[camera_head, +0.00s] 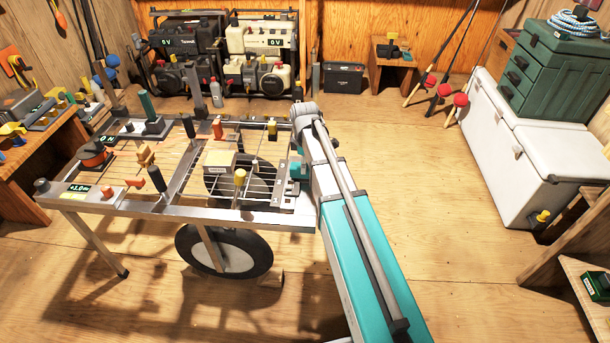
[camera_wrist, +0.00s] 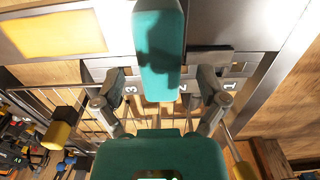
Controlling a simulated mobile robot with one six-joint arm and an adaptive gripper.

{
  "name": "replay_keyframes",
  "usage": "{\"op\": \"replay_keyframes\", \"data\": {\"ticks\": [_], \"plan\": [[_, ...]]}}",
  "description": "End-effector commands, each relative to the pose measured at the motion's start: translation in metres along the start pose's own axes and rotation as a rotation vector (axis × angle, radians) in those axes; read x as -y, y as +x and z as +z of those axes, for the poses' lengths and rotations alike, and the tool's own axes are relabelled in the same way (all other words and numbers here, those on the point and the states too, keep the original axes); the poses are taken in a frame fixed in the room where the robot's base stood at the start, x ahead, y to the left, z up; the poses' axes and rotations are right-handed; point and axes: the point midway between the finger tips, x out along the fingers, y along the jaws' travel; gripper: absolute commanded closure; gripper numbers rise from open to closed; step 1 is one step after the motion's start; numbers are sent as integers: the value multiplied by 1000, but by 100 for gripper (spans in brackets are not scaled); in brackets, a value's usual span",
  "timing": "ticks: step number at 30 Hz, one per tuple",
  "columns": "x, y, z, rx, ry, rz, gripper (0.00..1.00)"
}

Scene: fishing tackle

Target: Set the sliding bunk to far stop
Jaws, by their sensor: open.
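A slotted metal plate (camera_head: 284,196) lies at the right end of the trailer frame (camera_head: 230,215). In the wrist view the plate (camera_wrist: 240,69) carries the numbers 3, 2 and 1 from left to right. A dark grey bar (camera_wrist: 211,54) lies across it near 2 and 1; I cannot tell whether it belongs to the sliding bunk. My gripper (camera_wrist: 158,88) is open over the plate, its two fingers spread apart. A teal block between them hides the middle of the plate. In the head view my arm partly covers my gripper (camera_head: 298,170).
A cream box (camera_head: 219,163) and a yellow-topped post (camera_head: 239,178) stand on the frame left of my gripper. A black wheel (camera_head: 224,251) is below. Machines on a rack (camera_head: 260,60) stand behind. A white chest (camera_head: 540,165) is at the right. Open floor lies between.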

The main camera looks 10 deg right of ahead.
Motion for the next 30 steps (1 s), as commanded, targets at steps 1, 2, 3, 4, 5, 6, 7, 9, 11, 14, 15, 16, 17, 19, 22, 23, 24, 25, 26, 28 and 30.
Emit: {"op": "replay_keyframes", "data": {"ticks": [1, 2, 3, 4, 5, 6, 7, 9, 11, 14, 15, 16, 17, 19, 22, 23, 24, 25, 26, 28, 30], "plan": [[0, 8, 0, 0, 0, 0, 9], [0, 11, 0, 0, 0, 0, 9], [0, 14, 0, 0, 0, 0, 9], [0, 16, 0, 0, 0, 0, 9], [0, 18, 0, 0, 0, 0, 9], [0, 21, 0, 0, 0, 0, 9], [0, 22, 0, 0, 0, 0, 9], [0, 26, 0, 0, 0, 0, 9], [0, 29, 0, 0, 0, 0, 9], [0, 32, 0, 0, 0, 0, 9], [0, 32, 0, 0, 0, 0, 9], [0, 33, 0, 0, 0, 0, 9], [0, 33, 0, 0, 0, 0, 9], [0, 34, 0, 0, 0, 0, 9], [0, 33, 0, 0, 0, 0, 9], [0, 33, 0, 0, 0, 0, 9], [0, 33, 0, 0, 0, 0, 9], [0, 33, 0, 0, 0, 0, 9], [0, 33, 0, 0, 0, 0, 9], [0, 33, 0, 0, 0, 0, 10], [0, 33, 0, 0, 0, 0, 23]]}}
